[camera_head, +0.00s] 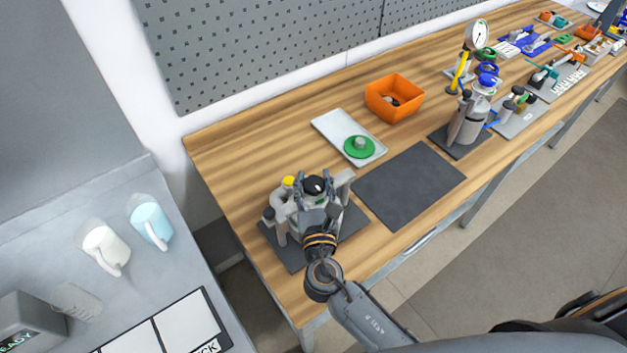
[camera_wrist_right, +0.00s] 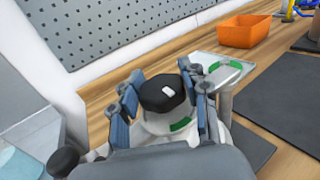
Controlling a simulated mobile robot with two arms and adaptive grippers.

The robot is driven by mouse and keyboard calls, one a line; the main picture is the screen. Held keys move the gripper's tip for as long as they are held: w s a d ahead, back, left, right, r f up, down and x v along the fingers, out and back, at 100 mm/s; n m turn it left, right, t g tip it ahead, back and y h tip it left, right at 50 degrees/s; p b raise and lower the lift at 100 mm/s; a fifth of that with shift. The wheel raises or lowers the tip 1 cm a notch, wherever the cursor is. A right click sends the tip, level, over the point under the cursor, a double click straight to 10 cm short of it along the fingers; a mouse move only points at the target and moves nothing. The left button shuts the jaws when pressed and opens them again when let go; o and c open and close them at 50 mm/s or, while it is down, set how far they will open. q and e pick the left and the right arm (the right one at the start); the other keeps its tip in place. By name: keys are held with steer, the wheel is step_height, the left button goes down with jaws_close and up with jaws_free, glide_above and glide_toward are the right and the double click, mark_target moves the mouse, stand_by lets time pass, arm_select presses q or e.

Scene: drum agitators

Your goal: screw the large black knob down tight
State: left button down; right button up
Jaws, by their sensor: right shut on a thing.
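The large black knob (camera_wrist_right: 163,93) has a white mark on its top and sits on top of the grey agitator unit (camera_head: 283,222). In the head view the knob (camera_head: 315,185) shows between the fingers of my right gripper (camera_head: 315,188). In the wrist view my right gripper (camera_wrist_right: 160,98) has its blue-grey fingers around the knob's sides, shut on it. A bit of green shows just below the knob. The lower part of the unit is hidden by my right arm. My left gripper is not in view.
The unit stands on a dark mat (camera_head: 286,252). Behind it lie a light tray (camera_head: 330,125) with a green lid and an orange bin (camera_head: 394,96). An empty dark mat (camera_head: 408,185) is to the right, then another unit (camera_head: 468,122). Two jugs stand on the grey bench at left.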

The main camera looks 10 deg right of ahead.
steer(key=shift+r, duration=0.2)
steer(key=o, duration=1.2)
steer(key=shift+f, duration=0.15)
steer(key=shift+s, duration=0.3)
steer(key=s, duration=0.3)
steer(key=s+a, duration=0.1)
steer(key=s, duration=0.3)
steer(key=s+a, duration=0.1)
steer(key=s, duration=0.3)
steer(key=shift+s, duration=0.2)
